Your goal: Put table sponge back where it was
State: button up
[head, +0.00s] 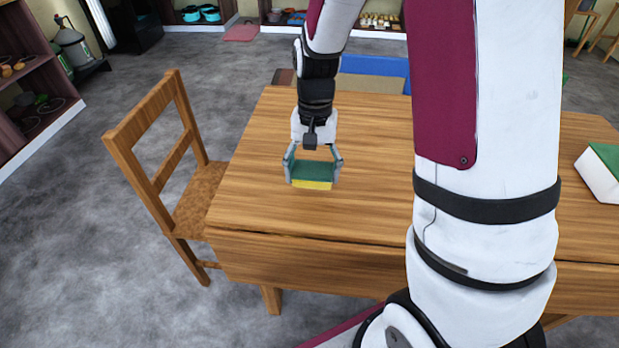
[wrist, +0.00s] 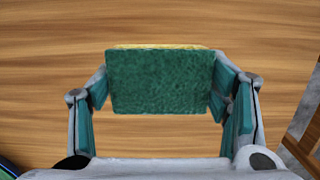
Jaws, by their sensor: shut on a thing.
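The sponge (head: 312,184) is a yellow block with a green top face, at the left part of the wooden table (head: 255,200) in the head view. My gripper (head: 312,172) is shut on it, with one finger at each short side. In the wrist view the green face of the sponge (wrist: 160,82) fills the space between the fingers, with a thin yellow edge beyond it. The wood grain shows around it. I cannot tell whether the sponge touches the tabletop or hangs just above it.
A wooden chair (head: 160,165) stands at the table's left side. A white box with a green top (head: 602,172) is on the table at the far right. A blue thing (head: 375,67) is behind the far edge. My arm hides the table's middle; the tabletop around the sponge is clear.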

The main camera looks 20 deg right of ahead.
aim_at(310, 178)
jog(key=shift+w+f, duration=0.1)
jog(key=shift+w, duration=0.7)
jog(key=shift+f+b, duration=0.5)
jog(key=shift+f, duration=1.25)
jog(key=shift+f, duration=0.1)
jog(key=o, duration=1.2)
